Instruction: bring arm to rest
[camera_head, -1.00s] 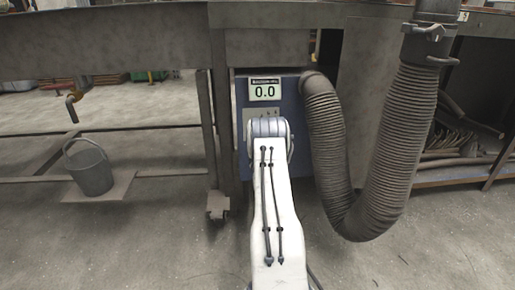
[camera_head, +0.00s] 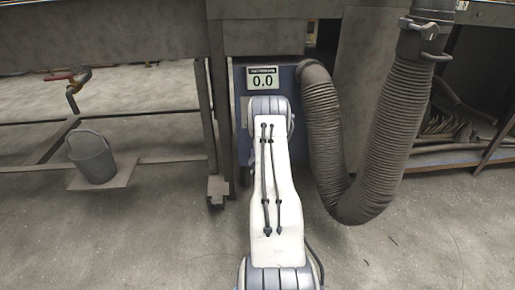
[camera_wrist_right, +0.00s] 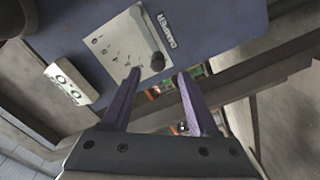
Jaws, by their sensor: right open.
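My right arm (camera_head: 277,190), white with dark cables, reaches forward from the bottom middle of the head view. It points at a blue unit (camera_head: 244,150) whose small display (camera_head: 262,80) reads 0.0. The arm hides much of the unit and its own gripper in that view. In the right wrist view my right gripper (camera_wrist_right: 155,84) shows two purple fingers, apart with nothing between them. Beyond the fingers is the blue unit's face with a light panel (camera_wrist_right: 128,45) and a dark knob. My left gripper is not in view.
A thick ribbed hose (camera_head: 385,130) hangs in a loop just right of the arm. A grey bucket (camera_head: 92,157) stands on a low plate at left. A steel bench (camera_head: 110,40) with legs spans the back. The floor in front is clear at both sides.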

